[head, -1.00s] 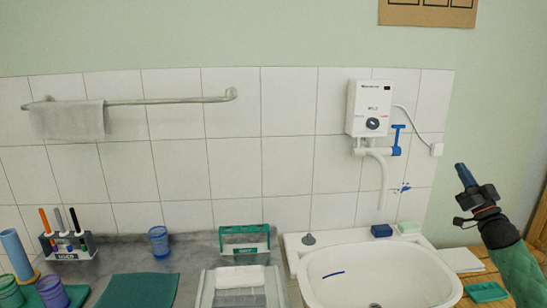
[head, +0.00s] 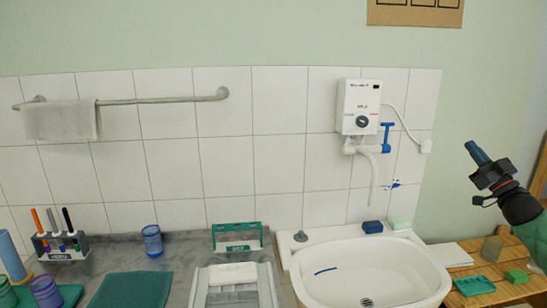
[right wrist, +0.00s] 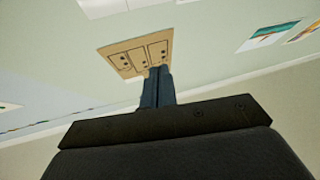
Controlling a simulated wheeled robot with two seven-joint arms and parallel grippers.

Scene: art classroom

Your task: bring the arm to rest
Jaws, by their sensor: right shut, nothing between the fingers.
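My right gripper (head: 477,152) is at the right of the head view, raised in front of the pale green wall to the right of the water heater. Its blue-grey fingers are together, point up and to the left, and hold nothing. In the right wrist view the shut fingers (right wrist: 157,88) point up toward a tan wall panel (right wrist: 138,54), with nothing between them. My right arm (head: 527,225) comes in from the right edge. My left gripper does not show in either view.
Below the right gripper is a wooden surface (head: 460,258) with a green tray (head: 474,286) and small items. Left of it are the white sink (head: 345,262), a white water heater (head: 358,106) with a blue-handled tap, and a grey counter with cups. Space around the gripper is clear.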

